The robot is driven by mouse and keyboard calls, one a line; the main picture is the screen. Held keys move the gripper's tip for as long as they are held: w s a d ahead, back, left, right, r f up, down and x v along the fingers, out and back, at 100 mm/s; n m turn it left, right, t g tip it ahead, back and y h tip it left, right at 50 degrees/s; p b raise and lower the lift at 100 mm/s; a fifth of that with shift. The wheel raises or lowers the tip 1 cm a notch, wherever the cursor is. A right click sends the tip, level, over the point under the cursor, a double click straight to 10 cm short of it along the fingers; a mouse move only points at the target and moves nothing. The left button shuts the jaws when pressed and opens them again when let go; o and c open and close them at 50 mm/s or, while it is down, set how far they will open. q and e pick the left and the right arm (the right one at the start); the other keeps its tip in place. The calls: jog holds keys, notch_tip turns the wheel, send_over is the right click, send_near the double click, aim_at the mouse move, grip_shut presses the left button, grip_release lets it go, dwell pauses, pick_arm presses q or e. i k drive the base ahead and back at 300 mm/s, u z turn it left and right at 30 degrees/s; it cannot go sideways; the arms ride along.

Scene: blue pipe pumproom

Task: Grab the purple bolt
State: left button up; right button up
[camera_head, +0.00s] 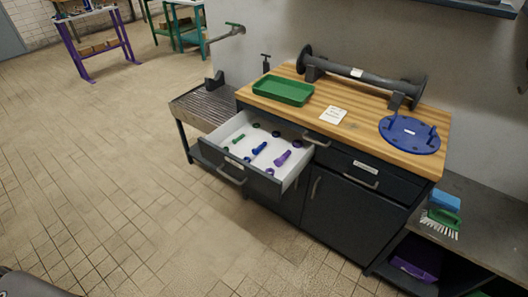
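The purple bolt (282,158) lies in the right part of an open white-lined drawer (233,157) in the dark cabinet. To its left lie a blue bolt (259,148) and a smaller green bolt (238,138). Several small dark, blue and purple rings or nuts lie around them in the drawer. Neither of my grippers shows in the head view. A dark rounded shape at the lower left corner is cut off by the frame.
The wooden worktop (358,130) holds a green tray (284,90), a grey flanged pipe (362,75), a white card (333,115) and a blue round plate (409,134). A brush (440,222) lies on the right bench. The tiled floor (110,170) at left is clear.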

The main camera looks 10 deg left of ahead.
aim_at(278, 163)
jog(key=k, duration=0.5)
jog(key=u, duration=0.7)
jog(key=i, duration=1.55)
jog(key=z, duration=0.7)
